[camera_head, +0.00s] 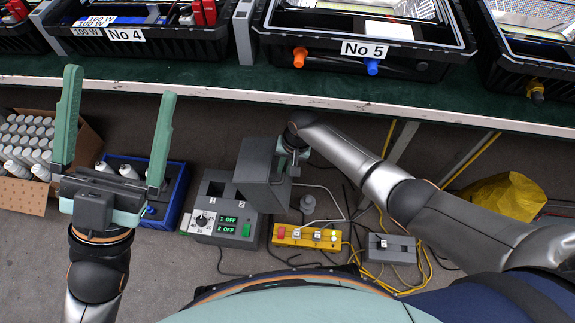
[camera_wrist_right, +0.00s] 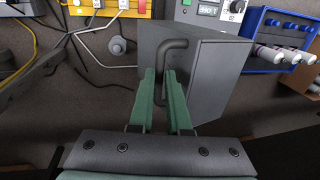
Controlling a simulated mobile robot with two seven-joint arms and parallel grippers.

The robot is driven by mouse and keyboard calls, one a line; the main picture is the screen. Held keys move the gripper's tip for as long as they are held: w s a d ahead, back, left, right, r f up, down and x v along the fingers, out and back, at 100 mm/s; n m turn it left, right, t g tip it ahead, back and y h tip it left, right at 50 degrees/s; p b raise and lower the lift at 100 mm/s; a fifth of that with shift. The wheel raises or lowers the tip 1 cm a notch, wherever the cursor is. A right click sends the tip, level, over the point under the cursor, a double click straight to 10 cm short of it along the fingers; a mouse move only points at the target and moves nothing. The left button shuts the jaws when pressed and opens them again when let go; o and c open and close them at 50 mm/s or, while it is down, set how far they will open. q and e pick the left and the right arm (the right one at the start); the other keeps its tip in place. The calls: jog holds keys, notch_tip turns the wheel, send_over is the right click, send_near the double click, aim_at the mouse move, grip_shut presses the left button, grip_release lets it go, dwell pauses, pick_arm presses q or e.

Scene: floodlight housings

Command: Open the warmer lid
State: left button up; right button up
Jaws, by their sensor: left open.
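The warmer (camera_head: 207,237) is a grey box on the floor with a dial, a green display reading OFF twice and openings marked 1 and 2. Its dark grey lid (camera_head: 258,172) stands raised at the warmer's right side; it fills the middle of the right wrist view (camera_wrist_right: 208,85). The lid's bent dark handle (camera_wrist_right: 172,45) lies between the fingers of my right gripper (camera_wrist_right: 164,75), which look closed on it. In the head view, my right gripper (camera_head: 293,155) is partly hidden by the arm and lid. My left gripper (camera_head: 120,85) is open and empty, left of the warmer.
A blue bottle rack (camera_head: 178,190) stands left of the warmer, beside a cardboard box (camera_head: 22,195) of white bottles. A yellow switch box (camera_head: 308,236), a small grey box (camera_head: 391,248) and loose cables lie to the right. The green bench's edge (camera_head: 240,95) crosses behind.

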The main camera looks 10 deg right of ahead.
jog(key=o, duration=0.4)
jog(key=shift+o, duration=0.2)
pick_arm(q)
jog(key=shift+f, duration=0.1)
pick_arm(e)
jog(key=shift+d, duration=0.1)
